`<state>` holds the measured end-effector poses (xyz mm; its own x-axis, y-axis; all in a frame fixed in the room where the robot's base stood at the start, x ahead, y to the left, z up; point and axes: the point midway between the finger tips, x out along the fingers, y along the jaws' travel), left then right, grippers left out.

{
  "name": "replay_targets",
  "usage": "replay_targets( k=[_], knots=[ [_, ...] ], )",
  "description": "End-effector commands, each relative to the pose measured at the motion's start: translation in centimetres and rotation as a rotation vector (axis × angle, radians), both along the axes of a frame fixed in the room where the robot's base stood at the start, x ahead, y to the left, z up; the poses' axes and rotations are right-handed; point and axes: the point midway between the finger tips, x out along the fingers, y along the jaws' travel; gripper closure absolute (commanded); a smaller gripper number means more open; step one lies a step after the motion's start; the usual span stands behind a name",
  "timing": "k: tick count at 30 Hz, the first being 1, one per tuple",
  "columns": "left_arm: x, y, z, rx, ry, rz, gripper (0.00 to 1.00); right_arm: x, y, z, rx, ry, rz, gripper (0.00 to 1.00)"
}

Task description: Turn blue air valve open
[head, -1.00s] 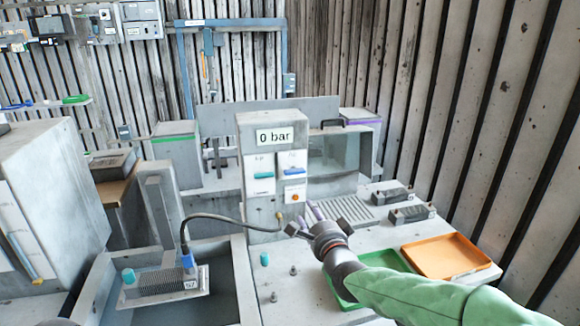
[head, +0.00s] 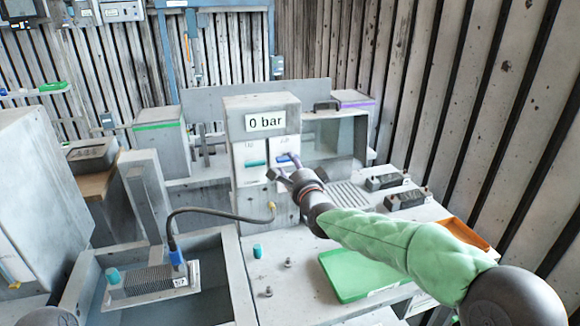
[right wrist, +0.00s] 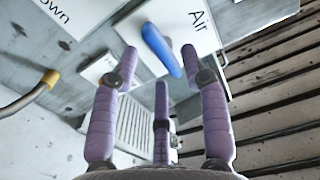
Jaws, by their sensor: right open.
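The blue air valve (head: 287,157) is a small blue lever on a white plate on the front of the grey panel, below the "0 bar" display (head: 265,121). In the right wrist view the blue lever (right wrist: 161,49) lies slanted on the plate marked "Air". My right gripper (head: 279,174) is close to the lever, its purple fingers open. In the right wrist view its spread fingertips (right wrist: 161,62) are around the lever's near end, and I cannot tell whether they touch it. A teal valve (head: 256,163) sits to the left. My left gripper is not in view.
A green tray (head: 352,291) and a partly hidden orange tray (head: 466,233) lie on the bench at the right. A grey basin (head: 223,287) at the left holds a finned part with a blue plug (head: 177,257) and a black hose. Small pegs stand on the bench.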

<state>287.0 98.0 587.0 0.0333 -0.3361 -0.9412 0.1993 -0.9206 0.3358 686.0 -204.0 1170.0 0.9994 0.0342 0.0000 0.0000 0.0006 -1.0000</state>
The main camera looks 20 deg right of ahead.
Motion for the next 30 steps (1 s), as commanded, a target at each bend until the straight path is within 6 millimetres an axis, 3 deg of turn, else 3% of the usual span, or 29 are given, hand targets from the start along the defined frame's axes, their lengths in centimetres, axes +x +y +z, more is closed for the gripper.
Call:
replay_targets(
  k=[6, 17, 21, 22, 30],
  knots=[
    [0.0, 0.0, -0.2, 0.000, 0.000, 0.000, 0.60, 1.6, 0.0, 0.0, 0.000, 0.000, 0.000, 0.55],
    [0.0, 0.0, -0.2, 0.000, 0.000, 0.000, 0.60, 1.9, 0.1, 0.0, 0.000, 0.000, 0.000, 0.55],
    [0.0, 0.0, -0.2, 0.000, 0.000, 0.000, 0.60, 1.9, 0.1, 0.0, 0.000, 0.000, 0.000, 0.94],
    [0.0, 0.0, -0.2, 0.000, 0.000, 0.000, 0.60, 1.9, 0.1, 0.0, 0.000, 0.000, 0.000, 1.00],
    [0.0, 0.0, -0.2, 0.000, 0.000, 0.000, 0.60, 1.9, 0.1, 0.0, -0.009, 0.001, 0.000, 1.00]
  ],
)
